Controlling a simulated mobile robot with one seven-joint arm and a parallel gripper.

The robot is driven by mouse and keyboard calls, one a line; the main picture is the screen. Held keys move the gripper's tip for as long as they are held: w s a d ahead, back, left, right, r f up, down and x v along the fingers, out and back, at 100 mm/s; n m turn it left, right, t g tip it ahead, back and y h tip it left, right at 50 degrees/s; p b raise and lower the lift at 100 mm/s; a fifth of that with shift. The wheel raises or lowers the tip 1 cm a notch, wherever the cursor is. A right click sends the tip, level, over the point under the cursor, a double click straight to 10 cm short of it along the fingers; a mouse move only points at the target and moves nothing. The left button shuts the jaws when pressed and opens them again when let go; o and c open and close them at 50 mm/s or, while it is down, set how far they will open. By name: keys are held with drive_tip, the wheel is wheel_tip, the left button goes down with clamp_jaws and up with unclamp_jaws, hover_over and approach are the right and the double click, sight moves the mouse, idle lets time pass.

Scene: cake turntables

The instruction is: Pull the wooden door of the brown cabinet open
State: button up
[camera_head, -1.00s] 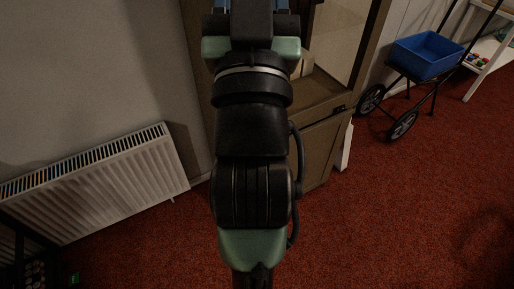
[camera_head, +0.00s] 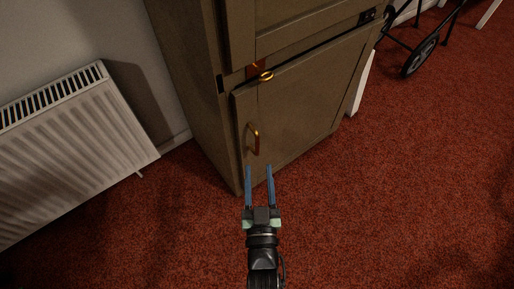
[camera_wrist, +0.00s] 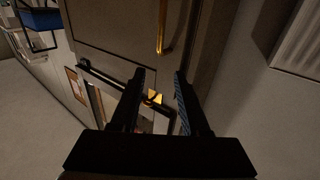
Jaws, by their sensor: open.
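The brown cabinet (camera_head: 188,80) stands against the wall in the head view. Its lower wooden door (camera_head: 305,105) carries a brass handle (camera_head: 254,139) near its left edge. The door's top left corner stands slightly proud of the frame, with a dark gap along the top. My gripper (camera_head: 259,170) is open and empty, its two blue fingers pointing up toward the handle from just below it in the picture. In the wrist view, which looks upside down, the handle (camera_wrist: 162,32) shows beyond my gripper (camera_wrist: 158,75). It is apart from the fingers.
A brass fitting (camera_head: 265,76) sits above the lower door, below the upper door (camera_head: 290,20). A white radiator (camera_head: 75,145) is on the left wall. A wheeled cart (camera_head: 420,55) stands at the right. The red carpet (camera_head: 400,190) in front is clear.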

approach(257, 146)
drive_tip(key=s, duration=0.2)
drive_tip(key=b, duration=0.1)
drive_tip(key=w+b, duration=0.2)
drive_tip(key=w, duration=0.4)
drive_tip(key=w+b, duration=0.1)
drive_tip(key=w, duration=0.5)
drive_tip(key=shift+w+a+r+b, duration=0.1)
drive_tip(key=shift+w+r+b, duration=0.15)
drive_tip(key=shift+w+b, duration=0.15)
drive_tip(key=shift+s, duration=0.1)
clamp_jaws()
idle(0.4)
